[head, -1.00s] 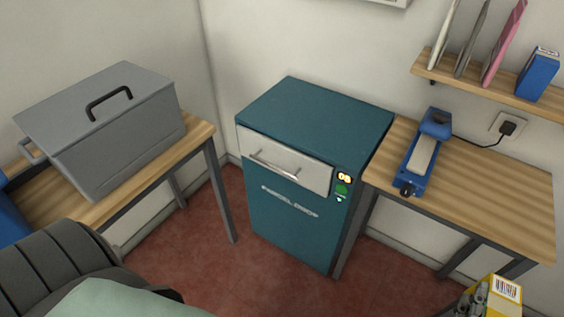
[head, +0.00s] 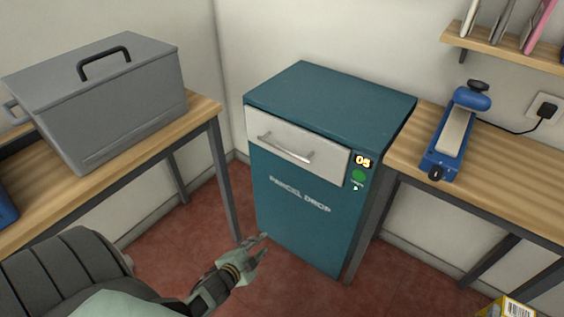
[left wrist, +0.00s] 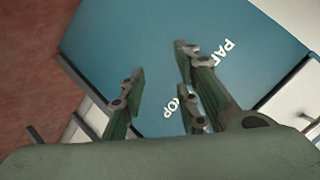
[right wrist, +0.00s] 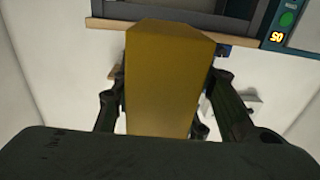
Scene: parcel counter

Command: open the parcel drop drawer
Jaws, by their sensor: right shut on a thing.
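The teal parcel drop cabinet (head: 300,225) stands in the corner. Its pale drawer front (head: 320,163) with a bar handle (head: 284,150) sits at the top and looks shut. My left gripper (head: 264,243) is open and empty, below and left of the handle, in front of the cabinet. In the left wrist view its spread fingers (left wrist: 160,66) point at the teal front and its lettering (left wrist: 228,55). My right gripper (right wrist: 165,95) is shut on a yellow box (right wrist: 165,70); a corner of this box (head: 515,308) shows at lower right in the head view.
A green button (head: 358,176) and a number display (head: 362,161) sit right of the drawer. A grey lidded bin (head: 110,110) stands on the left table (head: 180,132). A blue device (head: 455,135) lies on the right table (head: 520,165). The red floor before the cabinet is clear.

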